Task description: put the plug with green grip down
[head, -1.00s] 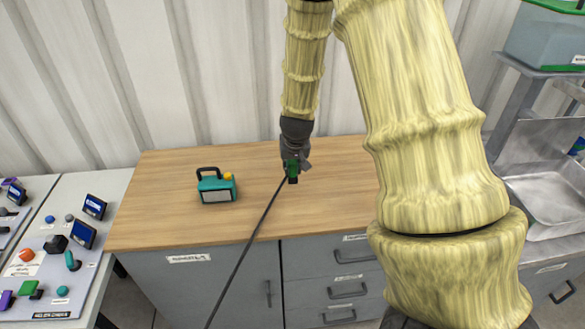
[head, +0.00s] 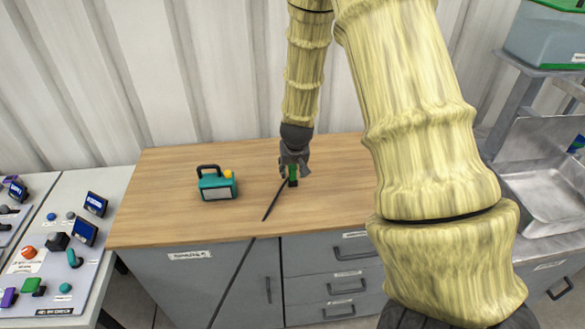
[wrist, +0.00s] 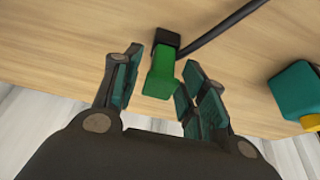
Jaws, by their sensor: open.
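The plug has a green grip (wrist: 161,75) and a black end (wrist: 166,38). In the head view its green grip (head: 292,171) is low at the wooden worktop (head: 190,165), under my gripper (head: 294,176). In the wrist view the plug appears to rest on the wood. My gripper (wrist: 163,62) is open, with its fingers on either side of the green grip. A gap shows on the left; the right fingers are very close to the grip, and I cannot tell if they touch it. A black cable (head: 273,204) runs from the plug toward the worktop's front edge.
A teal device with a black handle (head: 217,185) and yellow knob stands left of the plug; its teal side (wrist: 298,88) shows in the wrist view. A control panel (head: 50,270) is far left, a metal sink (head: 545,200) far right. Bare wood surrounds the plug.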

